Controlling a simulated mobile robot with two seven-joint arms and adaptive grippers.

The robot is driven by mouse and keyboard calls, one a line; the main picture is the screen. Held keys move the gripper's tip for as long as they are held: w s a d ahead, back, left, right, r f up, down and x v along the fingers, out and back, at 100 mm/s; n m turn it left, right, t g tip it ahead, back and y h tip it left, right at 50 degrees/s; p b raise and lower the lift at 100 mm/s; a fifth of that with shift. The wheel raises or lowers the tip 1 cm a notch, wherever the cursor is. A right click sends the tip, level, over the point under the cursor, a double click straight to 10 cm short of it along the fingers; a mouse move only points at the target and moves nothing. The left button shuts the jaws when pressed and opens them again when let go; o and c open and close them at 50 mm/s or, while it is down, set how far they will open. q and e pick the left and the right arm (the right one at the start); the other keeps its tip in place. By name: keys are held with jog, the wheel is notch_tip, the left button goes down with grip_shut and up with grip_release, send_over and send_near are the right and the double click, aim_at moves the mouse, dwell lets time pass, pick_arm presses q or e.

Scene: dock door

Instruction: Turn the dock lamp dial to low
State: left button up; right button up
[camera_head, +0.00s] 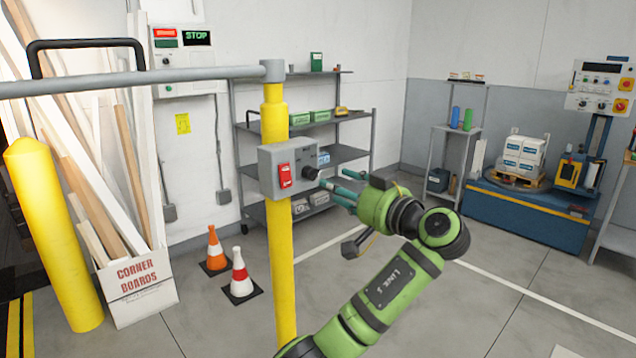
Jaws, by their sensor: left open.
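A grey control box (268,178) is mounted on a yellow post (280,255). It carries a red switch (285,176) on its front and a black dial (311,173) at its right side. The dial's pointer and markings are too small to read. My left gripper (333,185), on a green arm, is open just right of the dial, with its teal fingers pointing left toward it. The fingers look close to the dial, but I cannot tell whether they touch it. My right gripper is not in view.
A grey rail (140,78) runs left from the post top. Traffic cones (240,275) stand behind the post. A box of corner boards (137,287) and a yellow bollard (52,235) stand at left. Shelving (340,155) is behind the gripper.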

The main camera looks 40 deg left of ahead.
aim_at(317, 176)
pick_arm(q)
jog(key=a, duration=0.2)
jog(key=a+p, duration=0.1)
jog(key=a, duration=0.1)
jog(key=a+p, duration=0.1)
jog(key=a, duration=0.1)
jog(key=shift+w+a+r, duration=0.25)
jog(key=shift+w, duration=0.05)
jog(key=shift+a, duration=0.25)
jog(key=shift+w+f, duration=0.1)
grip_shut()
